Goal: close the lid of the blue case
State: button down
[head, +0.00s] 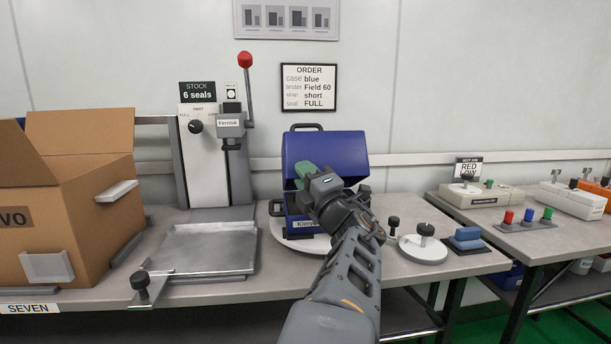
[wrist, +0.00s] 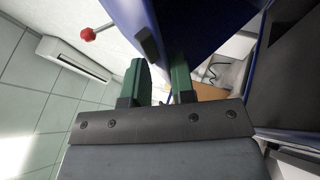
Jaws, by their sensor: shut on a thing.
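The blue case stands on a round white plate (head: 279,234) on the bench. Its lid (head: 335,143) is raised and stands open at the back; its lower body (head: 291,226) with a name label is partly hidden by my arm. My gripper (head: 305,171), with green fingers, is in front of the lid's left part. In the wrist view, the green fingers (wrist: 162,80) close on the edge of the blue lid (wrist: 205,22), and a dark patch on the lid lies just beyond them. The exact contact is hard to see.
Left of the case are a lever press (head: 228,130) with a red knob, a metal tray (head: 205,248) and an open cardboard box (head: 70,210). To the right are a round white dish (head: 423,249) and a blue block (head: 467,238). A second bench holds testers.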

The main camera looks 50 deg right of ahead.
jog(key=c, duration=1.3)
grip_release()
jog(key=shift+w+d+f, duration=0.1)
jog(key=shift+d+f, duration=0.1)
jog(key=shift+f, duration=0.25)
jog(key=v, duration=0.4)
jog(key=p+v, duration=0.1)
jog(key=v, duration=0.4)
jog(key=p+v, duration=0.1)
jog(key=v, duration=0.3)
jog(key=shift+s+a+r, duration=0.15)
jog(key=shift+s+a, duration=0.15)
jog(key=shift+s, duration=0.05)
